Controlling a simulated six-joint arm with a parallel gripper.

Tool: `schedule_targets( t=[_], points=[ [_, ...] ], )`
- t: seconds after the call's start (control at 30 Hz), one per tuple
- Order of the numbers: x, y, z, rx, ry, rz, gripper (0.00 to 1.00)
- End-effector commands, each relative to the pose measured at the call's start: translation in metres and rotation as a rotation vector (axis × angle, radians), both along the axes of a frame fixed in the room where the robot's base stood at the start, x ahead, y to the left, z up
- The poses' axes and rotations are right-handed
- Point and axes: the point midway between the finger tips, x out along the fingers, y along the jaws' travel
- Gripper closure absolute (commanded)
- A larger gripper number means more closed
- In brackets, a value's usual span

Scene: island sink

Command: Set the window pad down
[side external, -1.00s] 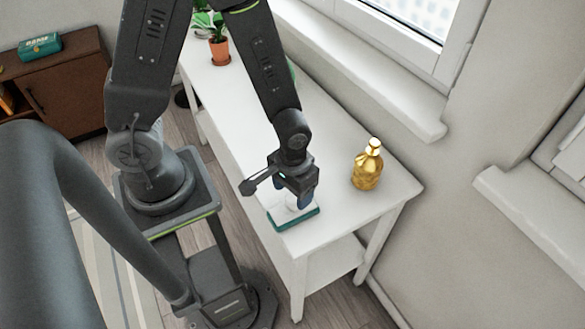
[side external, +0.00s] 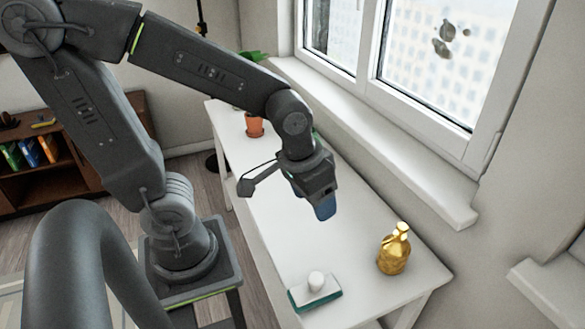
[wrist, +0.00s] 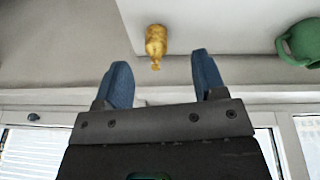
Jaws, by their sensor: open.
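The window pad (side external: 315,294) has a teal base, a white top and a round white knob. It rests flat on the white table (side external: 270,225) near its front end in the side view. My gripper (side external: 324,208) is in the air above the table, behind and apart from the pad. In the wrist view my gripper (wrist: 162,80) shows two blue fingers spread wide, open, with nothing between them. The pad does not show in the wrist view.
A gold bottle (side external: 394,250) stands on the table, right of the pad; it also shows in the wrist view (wrist: 156,42). A potted plant (side external: 254,126) stands at the far end. A green object (wrist: 300,42) is at the wrist view's right. The window (side external: 430,70) has dark spots.

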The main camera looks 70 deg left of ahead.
Motion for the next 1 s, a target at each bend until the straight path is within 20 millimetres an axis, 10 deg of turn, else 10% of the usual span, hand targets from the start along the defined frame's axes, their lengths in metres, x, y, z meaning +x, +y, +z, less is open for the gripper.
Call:
schedule_targets(
  t=[0.3,1.0],
  points=[
    [-0.033,0.022,0.07,0.059,-0.215,-0.098,0.36],
    [-0.038,0.024,0.077,0.071,-0.237,-0.112,0.36]
  ],
)
